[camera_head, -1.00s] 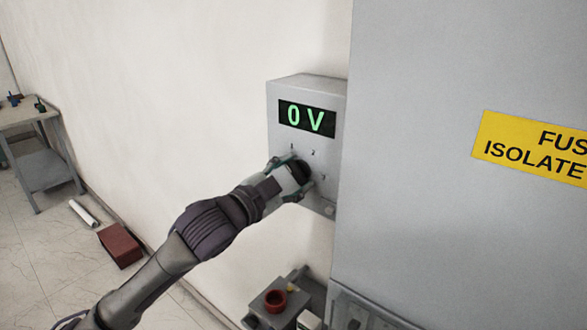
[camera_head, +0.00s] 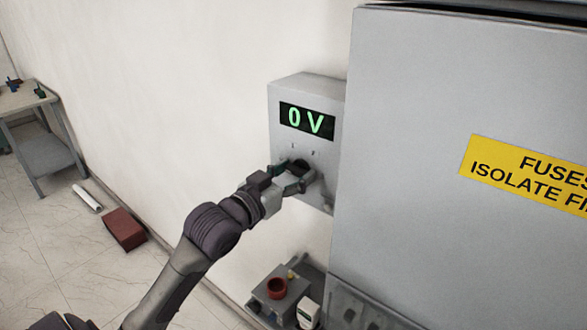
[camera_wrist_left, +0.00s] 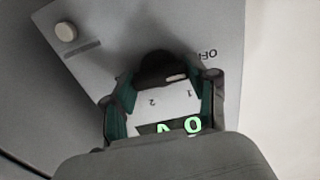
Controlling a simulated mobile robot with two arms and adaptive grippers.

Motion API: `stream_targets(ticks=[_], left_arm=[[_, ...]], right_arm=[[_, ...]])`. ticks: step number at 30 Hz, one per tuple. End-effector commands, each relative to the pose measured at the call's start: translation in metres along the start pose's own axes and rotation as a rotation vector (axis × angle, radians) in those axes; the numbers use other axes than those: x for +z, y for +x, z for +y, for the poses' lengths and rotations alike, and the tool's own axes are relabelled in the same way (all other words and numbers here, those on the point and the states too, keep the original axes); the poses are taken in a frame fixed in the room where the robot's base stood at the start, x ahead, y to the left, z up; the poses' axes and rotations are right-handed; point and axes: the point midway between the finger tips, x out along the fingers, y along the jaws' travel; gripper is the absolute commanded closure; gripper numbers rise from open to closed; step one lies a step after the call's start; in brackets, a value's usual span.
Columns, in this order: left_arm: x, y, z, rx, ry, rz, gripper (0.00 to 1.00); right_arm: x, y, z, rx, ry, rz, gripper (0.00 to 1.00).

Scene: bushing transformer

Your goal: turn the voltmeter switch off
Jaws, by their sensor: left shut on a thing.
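The voltmeter (camera_head: 300,90) is a grey box on the wall, with a green "0 V" on its dark display (camera_head: 307,121). Its switch is a round black knob, best seen in the left wrist view (camera_wrist_left: 160,68), with a pale mark on its near right side. The labels OFF (camera_wrist_left: 208,55), 1 and 2 show around it. My left gripper (camera_head: 294,176) is shut on the knob, one finger on each side; in the head view, the fingers partly hide it. My right gripper is not in view.
A large grey cabinet (camera_head: 430,80) with a yellow label (camera_head: 530,174) stands close to the right of the voltmeter. A red block (camera_head: 125,229) lies on the floor by a work table (camera_head: 45,155).

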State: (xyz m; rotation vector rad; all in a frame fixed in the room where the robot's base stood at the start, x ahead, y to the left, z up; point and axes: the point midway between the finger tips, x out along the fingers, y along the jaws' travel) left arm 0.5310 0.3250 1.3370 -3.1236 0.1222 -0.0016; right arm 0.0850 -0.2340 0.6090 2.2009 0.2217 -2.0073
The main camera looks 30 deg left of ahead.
Motion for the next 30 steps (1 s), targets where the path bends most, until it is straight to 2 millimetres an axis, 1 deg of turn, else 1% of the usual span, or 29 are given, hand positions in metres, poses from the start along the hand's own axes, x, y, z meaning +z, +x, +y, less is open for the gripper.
stream_targets(ticks=[6,17,18,20,21,22,29,30], left_arm=[[0.0018,0.0001,0.0002,0.001,-0.032,-0.004,0.77],[0.0021,0.0001,0.0004,0.001,-0.036,-0.005,0.77],[0.0021,0.0001,0.0004,0.001,-0.035,-0.005,0.37],[0.0020,0.0001,0.0004,0.001,-0.035,-0.004,0.27],[0.0017,0.0001,0.0004,0.001,-0.034,-0.004,0.20],[0.0016,0.0001,0.0003,0.001,-0.034,-0.003,0.17],[0.0007,0.0000,0.0001,0.000,-0.032,-0.001,0.17],[0.0006,-0.0001,0.0001,0.000,-0.032,-0.001,0.17]], right_arm=[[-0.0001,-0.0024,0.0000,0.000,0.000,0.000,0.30],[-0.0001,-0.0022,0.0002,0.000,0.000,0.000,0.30],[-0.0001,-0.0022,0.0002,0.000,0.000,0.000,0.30],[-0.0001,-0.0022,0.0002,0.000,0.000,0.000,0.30],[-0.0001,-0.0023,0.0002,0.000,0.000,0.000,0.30],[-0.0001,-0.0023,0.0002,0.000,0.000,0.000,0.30],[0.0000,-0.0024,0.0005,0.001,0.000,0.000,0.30],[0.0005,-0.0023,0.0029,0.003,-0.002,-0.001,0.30]])
